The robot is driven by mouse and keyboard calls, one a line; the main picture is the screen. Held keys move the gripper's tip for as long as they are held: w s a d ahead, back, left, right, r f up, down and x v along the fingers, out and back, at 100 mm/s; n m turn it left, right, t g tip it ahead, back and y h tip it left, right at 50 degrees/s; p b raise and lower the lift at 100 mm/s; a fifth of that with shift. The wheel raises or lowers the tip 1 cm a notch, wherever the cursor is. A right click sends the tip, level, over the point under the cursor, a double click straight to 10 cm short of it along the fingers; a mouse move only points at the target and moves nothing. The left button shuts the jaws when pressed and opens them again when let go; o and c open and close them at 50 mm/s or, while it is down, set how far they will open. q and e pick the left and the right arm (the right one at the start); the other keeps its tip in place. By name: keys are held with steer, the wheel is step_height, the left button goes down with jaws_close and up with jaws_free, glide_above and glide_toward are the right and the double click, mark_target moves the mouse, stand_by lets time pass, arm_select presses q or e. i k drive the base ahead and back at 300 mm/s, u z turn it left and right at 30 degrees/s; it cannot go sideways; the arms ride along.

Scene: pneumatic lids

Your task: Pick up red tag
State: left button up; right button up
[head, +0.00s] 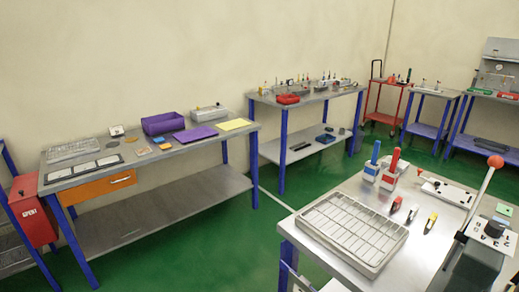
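A small red piece (397,203), which looks like the red tag, lies on the near metal table (350,193) at the right of the head view. It is just behind the right part of the grey compartment tray (352,232). A dark-and-white piece (412,214) and a yellow piece (431,222) lie in a row to its right. The pieces are too small to make out in detail. Neither of my grippers shows in the head view.
A lever with a red ball (495,161) rises at right. A workbench (190,152) stands along the left wall. Green floor (240,240) lies between.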

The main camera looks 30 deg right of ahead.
mark_target(398, 200)
steer(key=i, duration=2.6)
steer(key=z, duration=2.45)
steer(key=i, duration=2.4)
steer(key=z, duration=2.25)
